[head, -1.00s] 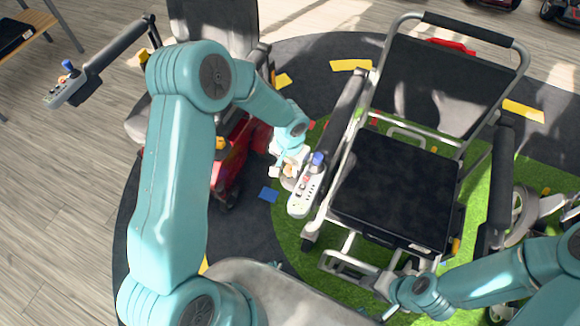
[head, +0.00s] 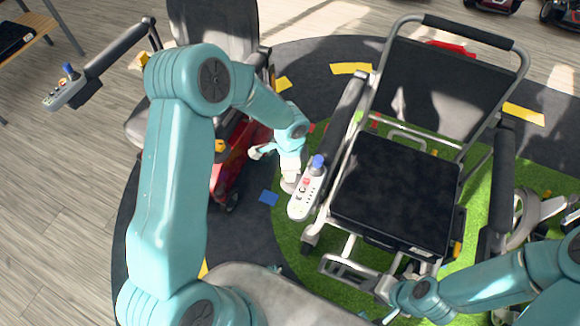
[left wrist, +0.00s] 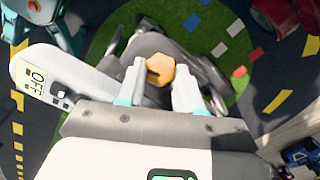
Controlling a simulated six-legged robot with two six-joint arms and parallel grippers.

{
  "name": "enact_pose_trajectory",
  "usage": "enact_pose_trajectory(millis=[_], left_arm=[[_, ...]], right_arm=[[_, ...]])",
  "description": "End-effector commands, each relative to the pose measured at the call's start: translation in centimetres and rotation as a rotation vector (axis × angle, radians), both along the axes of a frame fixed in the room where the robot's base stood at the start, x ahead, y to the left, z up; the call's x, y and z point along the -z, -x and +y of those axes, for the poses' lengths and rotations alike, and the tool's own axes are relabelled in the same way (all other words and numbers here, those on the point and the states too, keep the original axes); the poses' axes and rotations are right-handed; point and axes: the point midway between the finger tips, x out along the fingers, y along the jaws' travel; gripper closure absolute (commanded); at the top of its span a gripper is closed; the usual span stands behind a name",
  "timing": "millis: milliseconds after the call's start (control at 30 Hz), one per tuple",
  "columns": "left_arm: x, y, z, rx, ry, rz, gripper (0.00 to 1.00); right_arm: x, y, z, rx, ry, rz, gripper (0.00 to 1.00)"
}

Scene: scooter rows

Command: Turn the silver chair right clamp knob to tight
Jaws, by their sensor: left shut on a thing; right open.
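The silver chair (head: 395,190) has a silver tube frame and a black seat and back. It stands on the green patch at the right. Its clamp knob (left wrist: 160,69) is orange and shows between my fingers in the left wrist view. My left gripper (head: 290,182) is beside the chair's left-hand side in the head view, next to the joystick pod (head: 307,190). In the left wrist view my left gripper (left wrist: 159,82) is shut on the knob. The head view hides the knob behind my wrist. My right gripper (head: 386,302) is open near the chair's footrest, partly hidden.
The joystick pod, reading OFF in the left wrist view (left wrist: 38,82), lies close to my left fingers. A red scooter (head: 232,160) with a grey seat stands at the left, near my left arm. A bench (head: 30,30) is at the far left.

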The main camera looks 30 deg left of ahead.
Motion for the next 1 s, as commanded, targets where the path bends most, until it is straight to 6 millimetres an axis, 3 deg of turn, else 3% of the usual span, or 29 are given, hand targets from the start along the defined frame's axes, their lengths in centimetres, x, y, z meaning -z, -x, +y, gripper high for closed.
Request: enact_pose_trajectory(millis=[400,1000], left_arm=[[-0.1,0.0,0.07,0.204,-0.001,0.0,0.95],[-0.09,-0.04,0.08,0.243,-0.002,0.0,0.95]], right_arm=[[-0.48,0.0,0.0,0.0,0.0,0.0,0.57],[-0.52,0.0,0.0,0.0,0.0,0.0,0.57]])
